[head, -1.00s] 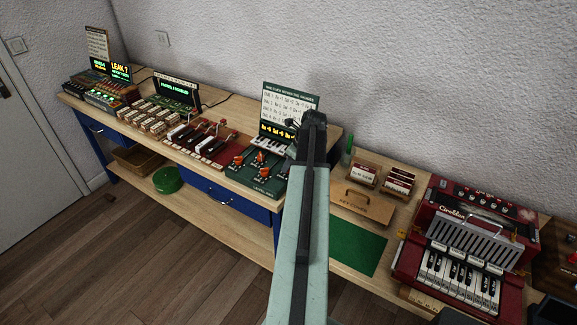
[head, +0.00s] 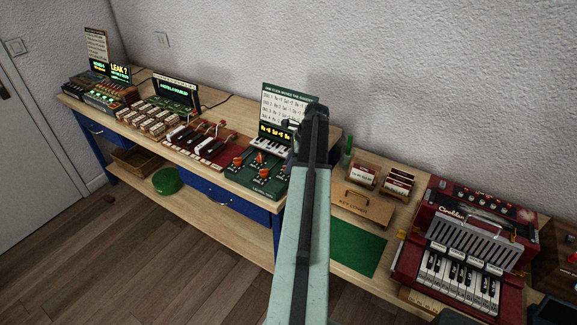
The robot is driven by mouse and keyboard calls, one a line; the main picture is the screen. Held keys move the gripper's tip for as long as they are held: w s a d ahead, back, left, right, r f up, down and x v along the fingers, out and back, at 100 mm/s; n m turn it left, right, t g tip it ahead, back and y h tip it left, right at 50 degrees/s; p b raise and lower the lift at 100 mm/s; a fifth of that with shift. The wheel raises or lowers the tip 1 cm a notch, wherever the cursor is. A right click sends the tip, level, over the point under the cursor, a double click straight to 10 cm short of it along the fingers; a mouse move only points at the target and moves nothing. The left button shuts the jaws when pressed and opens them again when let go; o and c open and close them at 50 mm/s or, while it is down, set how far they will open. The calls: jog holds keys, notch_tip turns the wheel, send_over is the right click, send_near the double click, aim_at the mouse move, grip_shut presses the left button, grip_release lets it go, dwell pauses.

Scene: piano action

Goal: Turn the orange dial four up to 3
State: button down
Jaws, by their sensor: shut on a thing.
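Orange dials stand on a dark green panel (head: 262,186) on the bench. I see one orange dial (head: 237,162) at the left and another orange dial (head: 259,157) behind it. A further orange dial (head: 264,173) sits at the panel's front. My gripper (head: 291,128) is at the panel's right side, mostly hidden behind my own arm. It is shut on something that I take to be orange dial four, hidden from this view. A display with yellow text (head: 275,133) and a white instruction card (head: 285,105) stand behind the panel. The dial's setting cannot be read.
A small keyboard (head: 269,147) lies between the dials and the display. A red key panel (head: 205,147) is to the left. A wooden box (head: 362,206), card holders (head: 398,183) and a red accordion (head: 465,235) are to the right. The green mat (head: 352,248) is bare.

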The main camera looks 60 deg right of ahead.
jog(key=n+g, duration=0.1)
jog(key=n, duration=0.2)
jog(key=n+g+y, duration=0.1)
jog(key=n, duration=0.2)
jog(key=shift+w+d+y, duration=0.15)
jog(key=shift+w+y, duration=0.05)
jog(key=shift+y, duration=0.1)
jog(key=n+g, duration=0.1)
jog(key=n, duration=0.2)
jog(key=n+g, duration=0.1)
jog(key=n, duration=0.2)
jog(key=shift+w, duration=0.1)
jog(key=shift+n, duration=0.3)
jog(key=c, duration=1.1)
grip_release()
jog(key=p+v, duration=0.7)
jog(key=shift+w+d+r, duration=0.1)
jog(key=shift+d+r, duration=0.1)
jog(key=shift+r, duration=0.15)
